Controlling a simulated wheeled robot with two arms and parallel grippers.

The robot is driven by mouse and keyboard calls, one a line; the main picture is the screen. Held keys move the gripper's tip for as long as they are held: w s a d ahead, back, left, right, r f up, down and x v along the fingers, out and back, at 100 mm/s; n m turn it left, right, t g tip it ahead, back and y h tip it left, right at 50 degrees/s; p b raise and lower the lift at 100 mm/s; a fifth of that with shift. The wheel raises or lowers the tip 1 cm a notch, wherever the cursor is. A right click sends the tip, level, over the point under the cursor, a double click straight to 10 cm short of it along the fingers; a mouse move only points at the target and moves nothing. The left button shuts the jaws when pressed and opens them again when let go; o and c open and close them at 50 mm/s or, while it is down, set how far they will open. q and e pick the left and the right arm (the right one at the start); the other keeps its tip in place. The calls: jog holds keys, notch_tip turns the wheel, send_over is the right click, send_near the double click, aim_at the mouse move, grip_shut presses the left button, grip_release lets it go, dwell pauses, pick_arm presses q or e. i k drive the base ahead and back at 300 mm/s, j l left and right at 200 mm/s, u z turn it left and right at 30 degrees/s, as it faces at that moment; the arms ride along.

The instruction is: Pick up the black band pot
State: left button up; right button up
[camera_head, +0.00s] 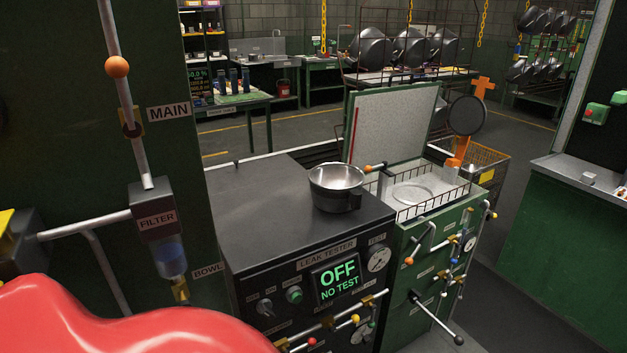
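A metal pot (337,182) with a shiny silver inside and a black lower band stands upright on the dark top of the leak tester (257,205). It sits near the tester's right edge. A short black handle with an orange end (375,167) shows just behind its right side; I cannot tell whether it belongs to the pot. Neither of my grippers is in view.
Right of the tester is a green cabinet with a wire-railed tray (425,208) and a raised lid (393,124). A black disc (467,115) stands behind it. A filter pipe (157,218) rises at left. The tester's top left of the pot is clear.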

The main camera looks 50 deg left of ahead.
aim_at(339, 191)
jog(key=i+l+u, duration=0.1)
jog(key=i+u, duration=0.2)
jog(key=u, duration=0.2)
jog(key=i+l+u, duration=0.2)
jog(key=u, duration=0.25)
jog(key=i+l+u, duration=0.35)
jog(key=u, duration=0.15)
jog(key=i+l+u, duration=0.2)
jog(key=l+u, duration=0.3)
jog(key=i+l+u, duration=0.1)
jog(key=l+u, duration=0.2)
jog(key=u, duration=0.2)
